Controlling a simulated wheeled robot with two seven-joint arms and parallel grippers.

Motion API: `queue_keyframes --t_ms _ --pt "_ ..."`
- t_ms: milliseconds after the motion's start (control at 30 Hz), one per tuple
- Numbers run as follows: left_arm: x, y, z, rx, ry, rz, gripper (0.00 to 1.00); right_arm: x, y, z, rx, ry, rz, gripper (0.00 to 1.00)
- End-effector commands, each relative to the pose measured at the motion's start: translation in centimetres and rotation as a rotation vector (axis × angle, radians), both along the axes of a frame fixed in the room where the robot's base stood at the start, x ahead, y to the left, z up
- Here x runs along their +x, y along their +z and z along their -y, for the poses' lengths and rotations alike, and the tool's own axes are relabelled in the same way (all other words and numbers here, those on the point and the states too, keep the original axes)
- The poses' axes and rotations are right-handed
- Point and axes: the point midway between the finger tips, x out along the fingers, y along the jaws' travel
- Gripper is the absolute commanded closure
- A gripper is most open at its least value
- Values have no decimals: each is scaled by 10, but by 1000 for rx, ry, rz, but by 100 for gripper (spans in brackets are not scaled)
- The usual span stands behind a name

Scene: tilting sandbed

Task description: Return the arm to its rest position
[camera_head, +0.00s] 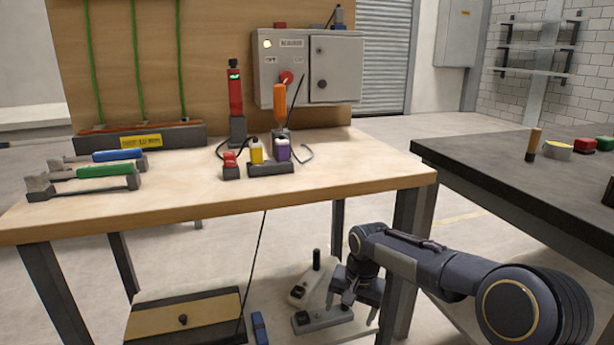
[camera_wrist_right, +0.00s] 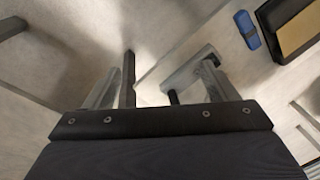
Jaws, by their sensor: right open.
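My right arm (camera_head: 430,262) comes in from the right in the head view and reaches down in front of the wooden workbench (camera_head: 330,160). My right gripper (camera_head: 347,297) hangs low, below the bench top and by its right front leg, pointing down. My left arm and gripper are not in view.
A pale device with a black knob (camera_head: 300,292) stands on the floor close to my gripper in the picture. A tan-lidded box (camera_head: 190,312) and a blue item (camera_head: 259,328) lie left. A dark table (camera_head: 480,160) stands right. Tools occupy the workbench.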

Motion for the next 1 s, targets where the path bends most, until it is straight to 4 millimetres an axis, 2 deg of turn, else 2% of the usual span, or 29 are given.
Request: queue_keyframes --t_ms 33,200,267,400,500,600,700,1000 --pt "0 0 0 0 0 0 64 -14 21 18 14 7 25 20" --pt "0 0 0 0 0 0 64 -79 70 66 63 56 101 20" --pt "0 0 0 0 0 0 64 -105 82 80 78 72 130 20" --pt "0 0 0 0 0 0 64 -170 97 105 108 104 203 20" --pt "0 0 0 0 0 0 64 -216 99 114 125 124 258 20" --pt "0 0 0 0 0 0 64 -253 94 118 136 140 307 20" --pt "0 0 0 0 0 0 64 -281 86 118 144 152 346 20" --pt "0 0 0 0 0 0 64 -337 58 108 152 177 443 20"
